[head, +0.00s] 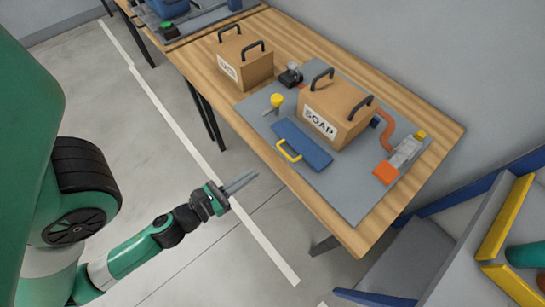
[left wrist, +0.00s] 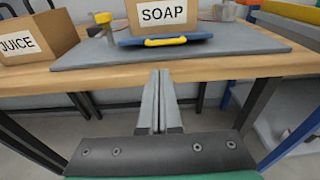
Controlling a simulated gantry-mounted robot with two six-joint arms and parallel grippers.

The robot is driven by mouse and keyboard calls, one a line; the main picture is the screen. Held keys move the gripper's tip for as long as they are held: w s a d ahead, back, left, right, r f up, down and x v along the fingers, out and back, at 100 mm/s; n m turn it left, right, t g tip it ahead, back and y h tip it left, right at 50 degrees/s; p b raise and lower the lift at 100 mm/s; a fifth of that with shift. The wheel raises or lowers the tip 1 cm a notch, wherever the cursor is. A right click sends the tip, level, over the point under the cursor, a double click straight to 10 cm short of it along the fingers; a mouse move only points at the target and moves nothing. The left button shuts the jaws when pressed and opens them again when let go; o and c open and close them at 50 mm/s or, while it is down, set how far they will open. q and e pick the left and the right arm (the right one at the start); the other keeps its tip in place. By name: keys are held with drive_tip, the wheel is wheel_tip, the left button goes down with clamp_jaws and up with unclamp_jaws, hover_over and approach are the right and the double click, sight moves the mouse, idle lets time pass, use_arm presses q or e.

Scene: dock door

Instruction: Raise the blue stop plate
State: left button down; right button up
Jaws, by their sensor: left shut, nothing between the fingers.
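The blue stop plate (head: 303,145) lies flat, or nearly so, on the grey base board in front of the SOAP box, with a yellow handle (head: 289,151) on its near edge. In the left wrist view the blue plate (left wrist: 140,42) shows as a thin strip under the SOAP box, with its yellow handle (left wrist: 166,41) facing me. My left gripper (head: 242,182) is shut and empty, out over the floor in front of the table and apart from the handle. Its closed fingers (left wrist: 159,75) point toward the table edge below the handle. My right gripper is in neither view.
The SOAP box (head: 338,111) with black handles stands on the grey board (head: 348,197) behind the plate. A yellow knob (head: 277,100) stands left of the plate; an orange block (head: 386,173) is at right. A JUICE box (head: 245,62) stands farther left. The table's front edge is clear.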

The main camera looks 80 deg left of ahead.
sight(273, 163)
use_arm(q)
drive_tip(key=p+x, duration=0.2)
drive_tip(key=x, duration=0.2)
drive_tip(key=p+x, duration=0.2)
drive_tip(key=x, duration=0.1)
drive_tip(key=shift+w+r, duration=0.15)
drive_tip(key=shift+w, duration=0.25)
drive_tip(key=shift+w+a+f+p, duration=0.25)
drive_tip(key=shift+w+a+p, duration=0.05)
drive_tip(key=shift+w, duration=0.15)
